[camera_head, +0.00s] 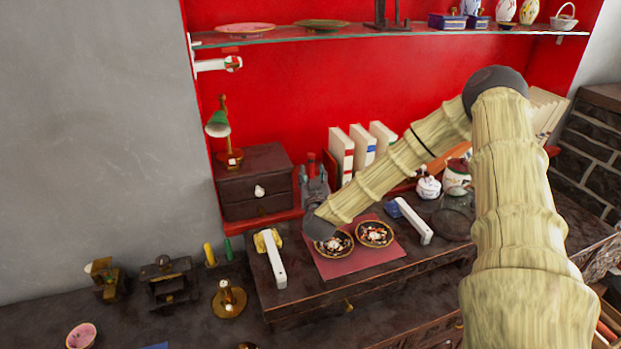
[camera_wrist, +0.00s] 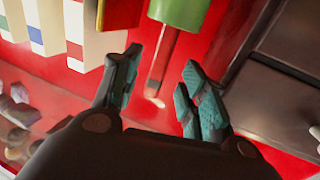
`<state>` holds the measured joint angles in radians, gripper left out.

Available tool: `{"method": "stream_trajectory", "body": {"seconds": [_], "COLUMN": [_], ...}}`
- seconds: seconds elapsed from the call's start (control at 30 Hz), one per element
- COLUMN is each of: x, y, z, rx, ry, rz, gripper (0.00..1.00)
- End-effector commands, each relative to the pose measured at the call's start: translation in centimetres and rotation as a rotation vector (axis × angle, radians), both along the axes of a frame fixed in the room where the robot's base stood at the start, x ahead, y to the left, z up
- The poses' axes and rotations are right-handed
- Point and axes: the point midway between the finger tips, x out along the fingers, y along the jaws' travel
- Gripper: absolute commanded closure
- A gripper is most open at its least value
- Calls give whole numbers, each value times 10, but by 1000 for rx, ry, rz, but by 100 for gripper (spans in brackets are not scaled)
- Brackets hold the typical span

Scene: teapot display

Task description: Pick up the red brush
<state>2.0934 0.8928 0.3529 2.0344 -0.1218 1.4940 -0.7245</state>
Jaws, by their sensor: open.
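My gripper (camera_head: 314,183) reaches toward the back of the desk, between the small drawer chest and the white books. In the wrist view its teal-padded fingers (camera_wrist: 158,88) are spread apart with nothing clamped between them. A thin reddish-brown stick with a pale tip, apparently the red brush (camera_wrist: 162,60), shows in the gap between the fingers, beyond them and near the red wall. A green cylinder (camera_wrist: 180,12) adjoins its other end. In the head view a small red upright piece (camera_head: 311,158) shows just at the fingers; I cannot tell whether they touch it.
White books (camera_head: 341,150) stand close on the right. Two patterned bowls (camera_head: 374,233) sit on a pink mat (camera_head: 345,268) under my forearm. A glass shelf (camera_head: 375,36) hangs above.

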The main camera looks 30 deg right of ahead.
Motion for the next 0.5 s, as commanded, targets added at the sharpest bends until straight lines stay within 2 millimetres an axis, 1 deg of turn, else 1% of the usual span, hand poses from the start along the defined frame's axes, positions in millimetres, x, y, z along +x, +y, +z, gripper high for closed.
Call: {"method": "stream_trajectory", "body": {"seconds": [0.17,0.33,0.5], "x": [9,27,43], "y": [-4,-14,-22], "z": [3,8,6], "rx": [0,1,0], "ry": [-1,0,0], "rz": [1,1,3], "gripper": [57,57,57]}}
